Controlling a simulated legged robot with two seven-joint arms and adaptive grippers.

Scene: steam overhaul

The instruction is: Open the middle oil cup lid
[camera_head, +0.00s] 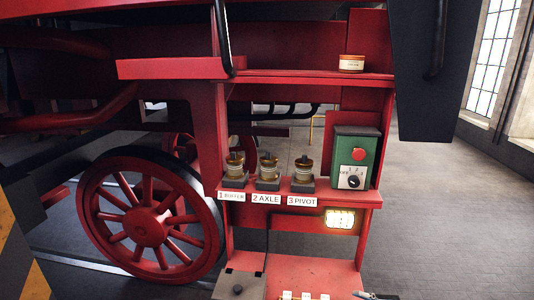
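Three small brass oil cups stand in a row on a red shelf (335,196). The middle oil cup (268,173) is above the label "2 AXLE" (266,199). It has a dark top and sits on a dark block; the exact position of its lid is too small to tell. The left oil cup (235,170) is above the label "1 BUFFER", and the right oil cup (303,172) is above "3 PIVOT".
A green box (355,150) with a red button and a dial stands right of the cups. A labelled tin (351,63) sits on the upper shelf. A lit panel (340,218) is below. A red spoked wheel (147,227) is at left. Open floor lies at right.

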